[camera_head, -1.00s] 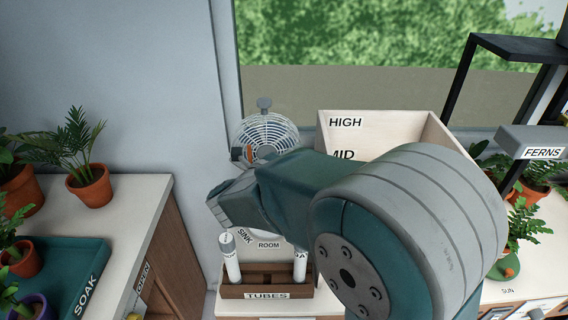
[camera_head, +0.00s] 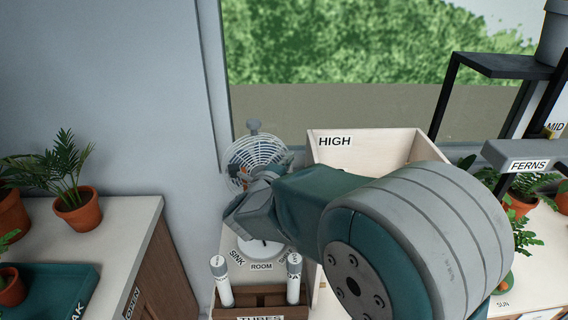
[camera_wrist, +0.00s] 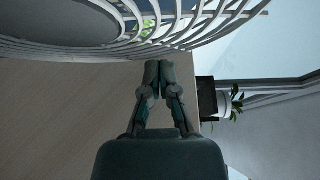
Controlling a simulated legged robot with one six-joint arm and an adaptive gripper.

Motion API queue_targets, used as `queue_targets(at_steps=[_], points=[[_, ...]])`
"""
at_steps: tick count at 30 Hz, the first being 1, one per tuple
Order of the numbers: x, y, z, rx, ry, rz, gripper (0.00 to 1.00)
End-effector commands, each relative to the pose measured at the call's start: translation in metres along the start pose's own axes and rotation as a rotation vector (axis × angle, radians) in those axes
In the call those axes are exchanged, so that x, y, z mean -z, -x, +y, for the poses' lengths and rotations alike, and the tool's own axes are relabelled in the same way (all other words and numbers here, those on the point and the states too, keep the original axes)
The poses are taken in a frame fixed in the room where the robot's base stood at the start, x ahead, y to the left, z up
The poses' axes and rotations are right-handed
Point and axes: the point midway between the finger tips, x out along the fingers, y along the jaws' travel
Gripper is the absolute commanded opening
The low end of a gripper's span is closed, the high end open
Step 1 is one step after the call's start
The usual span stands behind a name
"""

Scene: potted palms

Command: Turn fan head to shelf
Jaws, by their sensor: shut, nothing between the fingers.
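The fan (camera_head: 253,152) has a round white wire cage with a grey knob on top and a white round base (camera_head: 258,248). In the head view it stands on a pale surface left of the HIGH box, partly hidden by my arm. The base sits by labels SINK and ROOM; a third label is partly covered. In the wrist view the fan's cage (camera_wrist: 170,38) fills the top. My gripper (camera_wrist: 159,66) is shut and empty, its fingertips just below the cage wires; I cannot tell whether they touch. The shelf (camera_head: 505,66) is a black frame at the right.
A TUBES rack (camera_head: 262,296) with white tubes stands in front of the fan. The pale HIGH box (camera_head: 335,150) is right of the fan. Potted plants (camera_head: 76,212) and a teal tray (camera_head: 60,285) are on the left counter. A FERNS ledge (camera_head: 525,158) is at the right.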

Motion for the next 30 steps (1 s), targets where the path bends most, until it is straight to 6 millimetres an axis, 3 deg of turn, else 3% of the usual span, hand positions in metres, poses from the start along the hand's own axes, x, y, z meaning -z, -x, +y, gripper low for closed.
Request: queue_targets(at_steps=[12,30], points=[[-0.002,-0.019,0.000,-0.001,0.000,-0.229,0.00],[-0.002,-0.014,0.000,-0.002,0.001,-0.255,0.00]])
